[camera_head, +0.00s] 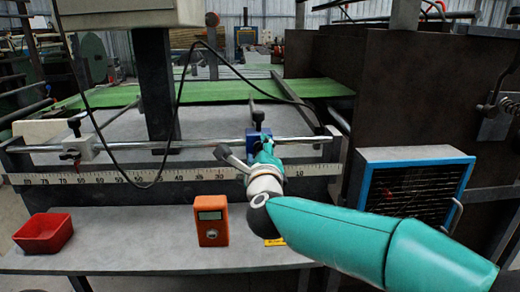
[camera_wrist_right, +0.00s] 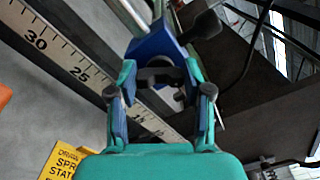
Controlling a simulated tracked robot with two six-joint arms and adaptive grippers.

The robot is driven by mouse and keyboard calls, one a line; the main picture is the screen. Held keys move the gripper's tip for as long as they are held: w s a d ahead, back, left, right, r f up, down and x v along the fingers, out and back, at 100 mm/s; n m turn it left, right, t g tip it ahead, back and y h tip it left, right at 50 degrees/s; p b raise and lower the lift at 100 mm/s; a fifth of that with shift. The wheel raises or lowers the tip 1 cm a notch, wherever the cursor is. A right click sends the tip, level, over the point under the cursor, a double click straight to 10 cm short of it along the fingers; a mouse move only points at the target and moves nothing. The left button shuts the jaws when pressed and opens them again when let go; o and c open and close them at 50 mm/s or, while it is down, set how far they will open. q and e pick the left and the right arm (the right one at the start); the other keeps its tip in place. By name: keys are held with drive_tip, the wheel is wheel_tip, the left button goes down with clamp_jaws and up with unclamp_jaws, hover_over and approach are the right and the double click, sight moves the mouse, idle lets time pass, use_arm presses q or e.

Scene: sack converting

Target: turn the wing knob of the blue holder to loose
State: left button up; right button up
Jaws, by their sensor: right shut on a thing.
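The blue holder (camera_head: 258,137) sits on the round metal rail above the ruler, with a black knob on its top. In the head view my right gripper (camera_head: 262,158) reaches up to its front and hides much of it. In the right wrist view the blue holder (camera_wrist_right: 152,42) is straight ahead of the fingers. A dark wing knob (camera_wrist_right: 160,75) lies across the gap between the fingertips of my right gripper (camera_wrist_right: 161,90), which is shut on it. Its turned angle is hard to judge. My left gripper is not in view.
A white holder (camera_head: 86,148) with a red part sits further left on the rail (camera_head: 200,143). The ruler (camera_head: 130,178) runs below. An orange device (camera_head: 211,221) and a red tray (camera_head: 43,232) stand on the shelf. A blue-framed panel (camera_head: 415,190) is at right. A black cable hangs near the rail.

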drive_tip(key=shift+a+f+n+p, duration=0.1)
drive_tip(key=shift+n+p, duration=0.25)
drive_tip(key=shift+n, duration=0.75)
drive_tip(key=shift+d+f+n+p, duration=0.15)
drive_tip(key=shift+n+p, duration=0.2)
drive_tip(key=shift+n, duration=0.75)
drive_tip(key=shift+a+f+n+p, duration=0.15)
drive_tip(key=shift+n+p, duration=0.2)
drive_tip(key=shift+n, duration=0.75)
drive_tip(key=o, duration=1.2)
drive_tip(key=shift+c, duration=0.2)
drive_tip(key=shift+r, duration=0.1)
